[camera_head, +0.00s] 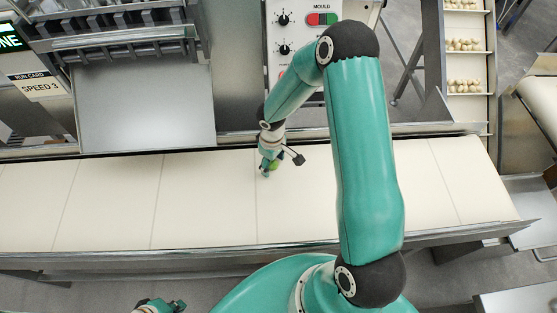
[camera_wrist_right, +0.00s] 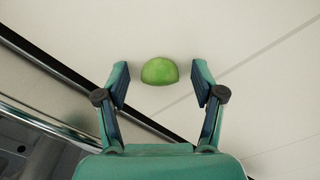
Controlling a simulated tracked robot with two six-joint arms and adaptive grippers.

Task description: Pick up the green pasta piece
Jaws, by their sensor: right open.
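The green pasta piece (camera_wrist_right: 160,71) is a small rounded half-dome on the pale conveyor belt. It shows as a green patch at my right gripper in the head view (camera_head: 273,166). My right gripper (camera_wrist_right: 160,80) is open, with one finger on each side of the piece and a visible gap to both. The piece lies between the fingertips in the picture; the height of the fingers over the belt is hard to tell. In the head view my right gripper (camera_head: 267,170) partly hides the piece. My left gripper (camera_head: 177,304) is at the bottom edge, away from the belt, its fingers unclear.
The cream belt (camera_head: 110,205) is otherwise clear, with thin cross seams. Metal rails run along both its long edges. A control panel (camera_head: 300,45) with knobs and a metal machine (camera_head: 145,100) stand behind it. A rack (camera_head: 465,105) with pale pasta pieces stands at the back right.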

